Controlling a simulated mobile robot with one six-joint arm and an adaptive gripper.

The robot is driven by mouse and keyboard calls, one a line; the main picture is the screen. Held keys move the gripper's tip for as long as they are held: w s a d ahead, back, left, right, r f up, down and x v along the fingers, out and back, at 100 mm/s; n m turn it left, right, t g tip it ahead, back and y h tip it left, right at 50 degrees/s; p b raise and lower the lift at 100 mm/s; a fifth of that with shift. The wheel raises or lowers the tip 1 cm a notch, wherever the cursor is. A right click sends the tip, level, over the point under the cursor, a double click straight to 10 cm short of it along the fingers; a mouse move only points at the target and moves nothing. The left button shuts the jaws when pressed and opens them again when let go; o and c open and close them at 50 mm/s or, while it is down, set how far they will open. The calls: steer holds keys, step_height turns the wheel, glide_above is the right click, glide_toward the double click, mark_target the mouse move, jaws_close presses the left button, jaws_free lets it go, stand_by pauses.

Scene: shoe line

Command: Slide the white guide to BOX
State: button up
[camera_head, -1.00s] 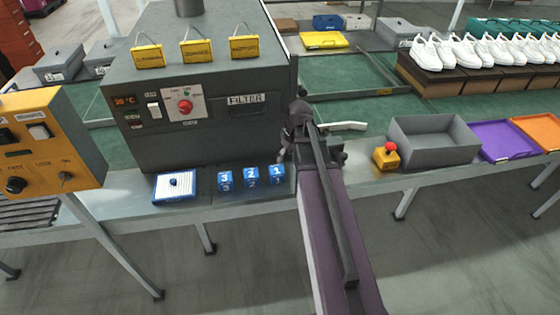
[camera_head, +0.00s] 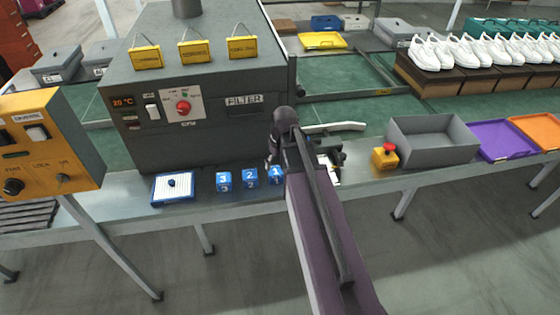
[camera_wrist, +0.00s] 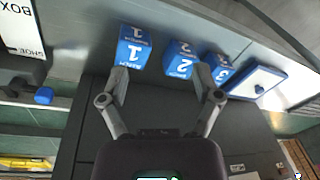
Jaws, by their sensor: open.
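The white guide (camera_head: 335,127) is a pale curved bar at the near edge of the green belt, right of the filter machine. My arm stands close in front of its left end. A white plate (camera_wrist: 20,30) lettered BOX and SHOE lies at the upper left of the wrist view, upside down there. A blue knob (camera_wrist: 43,96) is near it. My gripper (camera_wrist: 162,78) is open and empty, with blue numbered blocks beyond its fingertips. In the head view my gripper is mostly hidden by my arm.
Blue blocks 3 (camera_head: 223,181), 2 (camera_head: 250,177) and 1 (camera_head: 275,174) stand on the ledge beside a blue-rimmed white tray (camera_head: 173,187). The filter machine (camera_head: 210,130) rises behind. A red-topped yellow button (camera_head: 386,156) and a grey bin (camera_head: 433,150) stand right.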

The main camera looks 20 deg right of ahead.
steer(key=s+a+m+h, duration=0.1)
steer(key=s+a+m, duration=0.1)
steer(key=s+a, duration=0.6)
steer(key=a, duration=0.4)
steer(key=shift+g, duration=0.4)
steer(key=shift+a, duration=0.1)
steer(key=c, duration=0.3)
steer(key=shift+c, duration=0.2)
